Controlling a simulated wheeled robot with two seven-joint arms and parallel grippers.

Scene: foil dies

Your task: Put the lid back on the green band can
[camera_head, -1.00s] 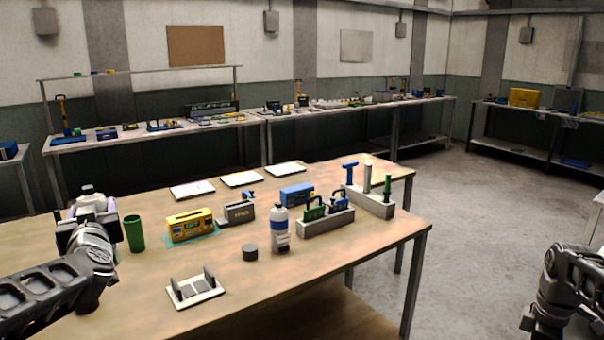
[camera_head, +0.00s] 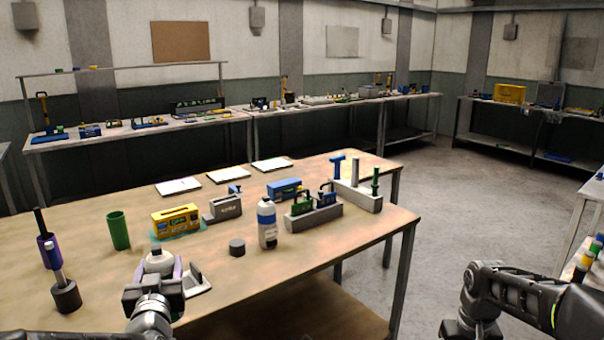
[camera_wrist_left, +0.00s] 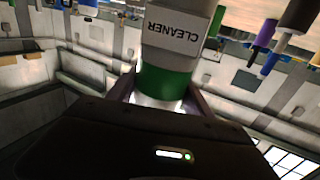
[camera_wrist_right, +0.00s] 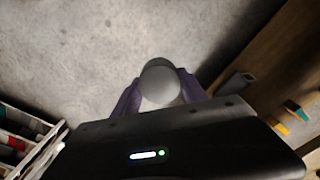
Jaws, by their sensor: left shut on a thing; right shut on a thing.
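The green band can (camera_wrist_left: 175,50), white with a CLEANER label and a green band, is held in my left gripper (camera_head: 160,276). In the head view its pale top (camera_head: 159,260) shows above the jaws, over the front of the table; whether anything covers its mouth is unclear. My right gripper (camera_wrist_right: 160,97) is shut on a small grey round piece, which looks like the lid (camera_wrist_right: 160,76). It is over the floor, right of the table and well apart from the can. The lid is hidden in the head view.
A white stand (camera_head: 196,282) is partly hidden behind my left gripper. A dark grey cylinder (camera_head: 237,247), a white-blue bottle (camera_head: 267,224), a yellow box (camera_head: 176,219) and a green cup (camera_head: 118,231) stand on the table (camera_head: 300,265). Tall holders (camera_head: 66,294) stand at left.

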